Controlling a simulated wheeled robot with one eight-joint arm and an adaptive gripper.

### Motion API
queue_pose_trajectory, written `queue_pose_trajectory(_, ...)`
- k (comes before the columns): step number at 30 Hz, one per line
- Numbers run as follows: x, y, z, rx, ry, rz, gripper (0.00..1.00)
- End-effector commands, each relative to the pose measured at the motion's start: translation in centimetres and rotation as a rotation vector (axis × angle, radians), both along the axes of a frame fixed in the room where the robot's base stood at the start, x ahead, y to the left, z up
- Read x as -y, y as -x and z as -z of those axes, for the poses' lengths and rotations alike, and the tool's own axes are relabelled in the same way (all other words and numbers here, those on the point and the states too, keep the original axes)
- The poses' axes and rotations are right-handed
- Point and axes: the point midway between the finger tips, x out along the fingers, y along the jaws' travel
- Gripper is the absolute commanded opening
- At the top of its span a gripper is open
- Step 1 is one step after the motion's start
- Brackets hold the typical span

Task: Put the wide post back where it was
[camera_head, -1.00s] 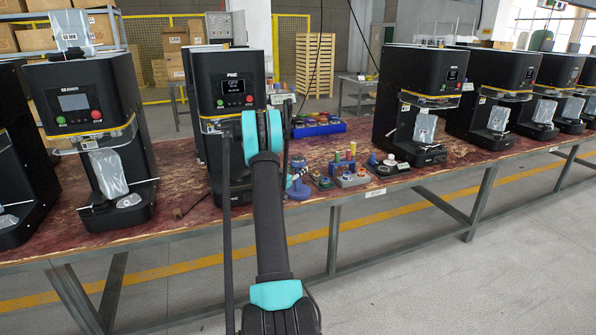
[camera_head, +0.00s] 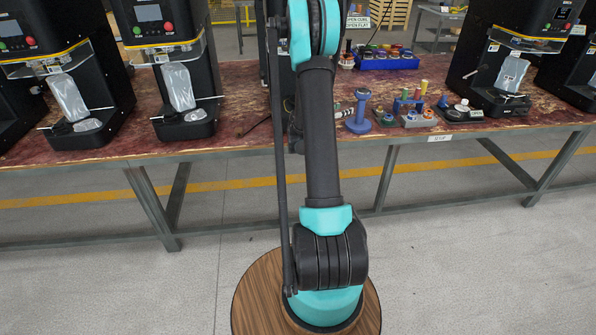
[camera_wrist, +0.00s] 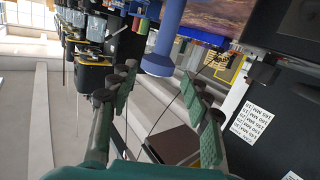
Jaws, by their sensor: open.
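My gripper (camera_wrist: 158,75) is open, with its two teal-padded fingers apart and nothing between them in the wrist view. In the head view my arm hides it. A blue flanged post (camera_head: 360,112) stands on the table right of my arm. A large blue post also shows just beyond the fingertips in the wrist view (camera_wrist: 171,35). I cannot tell which one is the wide post.
The table (camera_head: 235,105) has a worn red top. Black seaming machines (camera_head: 180,65) stand left, another (camera_head: 500,60) right. A blue bin (camera_head: 388,62) with coloured parts sits behind. A dark rod (camera_head: 253,125) lies left of my arm. The floor in front is clear.

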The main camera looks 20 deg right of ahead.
Motion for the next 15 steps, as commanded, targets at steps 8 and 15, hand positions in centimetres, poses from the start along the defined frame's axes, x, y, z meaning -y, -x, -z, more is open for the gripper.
queue_pose_trajectory(8, -7.5, 6.0, -1.8, -0.241, -0.204, -0.097, 0.48)
queue_pose_trajectory(15, -15.1, 12.6, -1.2, -0.456, -0.371, -0.262, 0.48)
